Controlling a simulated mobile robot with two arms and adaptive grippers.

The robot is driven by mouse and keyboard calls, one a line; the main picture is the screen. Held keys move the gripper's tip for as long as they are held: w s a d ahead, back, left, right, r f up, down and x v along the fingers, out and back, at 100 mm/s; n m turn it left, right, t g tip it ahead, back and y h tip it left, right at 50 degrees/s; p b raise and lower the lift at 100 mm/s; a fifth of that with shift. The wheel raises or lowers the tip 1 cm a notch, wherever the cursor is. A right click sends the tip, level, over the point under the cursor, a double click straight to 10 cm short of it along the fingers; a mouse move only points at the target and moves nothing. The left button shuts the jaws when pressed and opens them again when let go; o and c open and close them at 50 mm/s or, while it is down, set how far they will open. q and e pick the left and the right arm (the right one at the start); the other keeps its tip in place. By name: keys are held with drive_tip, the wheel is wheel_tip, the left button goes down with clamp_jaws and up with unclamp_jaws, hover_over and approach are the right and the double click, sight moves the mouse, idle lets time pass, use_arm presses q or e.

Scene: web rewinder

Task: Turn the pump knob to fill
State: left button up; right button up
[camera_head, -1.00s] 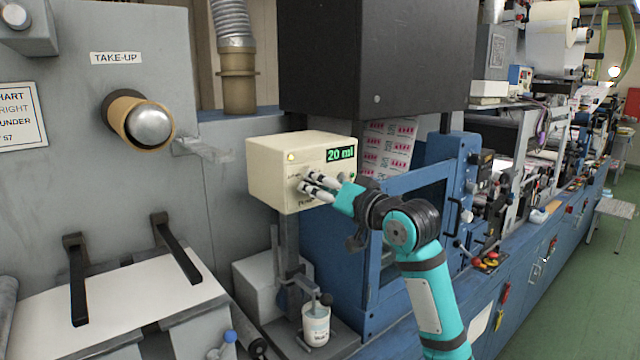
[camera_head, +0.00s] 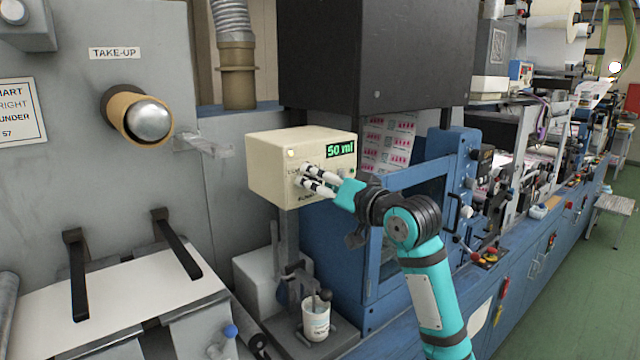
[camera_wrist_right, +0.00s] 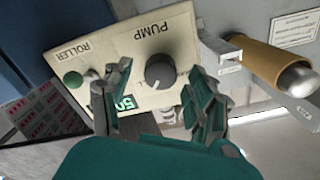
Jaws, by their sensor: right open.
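The cream pump box (camera_head: 272,178) stands on a post in the middle of the head view, its green display (camera_head: 340,149) reading 50 ml. My right gripper (camera_head: 309,181) is in front of the box face, with its fingers over the knob area and hiding it there. In the right wrist view the dark pump knob (camera_wrist_right: 159,71) sits under the word PUMP, between the open fingers of my right gripper (camera_wrist_right: 160,98). Whether the fingers touch the knob I cannot tell. My left gripper is not in view.
A white cup (camera_head: 316,318) stands below the box. A green button (camera_wrist_right: 73,79) labelled ROLLER is beside the knob. The take-up roll (camera_head: 138,117) sticks out at the left, and a blue press frame (camera_head: 400,235) stands close to my right arm.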

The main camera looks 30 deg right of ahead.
drive_tip(key=s+d, duration=0.1)
drive_tip(key=s, duration=1)
drive_tip(key=shift+s, duration=0.4)
drive_tip(key=s+a+f+n+g, duration=0.15)
drive_tip(key=a+f+g, duration=0.25)
drive_tip(key=f, duration=1)
drive_tip(key=s+a+f+n+g, duration=0.1)
drive_tip(key=a+f+n+g, duration=0.2)
drive_tip(key=f, duration=1.1)
drive_tip(key=s+a+f+n+g+h, duration=0.1)
drive_tip(key=s+a+f+g, duration=0.4)
drive_tip(key=s+f, duration=0.45)
drive_tip(key=s+a+f+n+g, duration=0.2)
drive_tip(key=s+a+f, duration=0.4)
drive_tip(key=s+f, duration=0.3)
wheel_tip(320, 180, down, 18)
drive_tip(key=g, duration=0.1)
drive_tip(key=s+f+g, duration=0.1)
drive_tip(key=s+f, duration=0.4)
drive_tip(key=f, duration=0.9)
drive_tip(key=s+d+f+g+b, duration=0.1)
drive_tip(key=s+d+f, duration=0.1)
drive_tip(key=s+f, duration=0.9)
drive_tip(key=s, duration=0.3)
drive_tip(key=shift+d+h, duration=0.3)
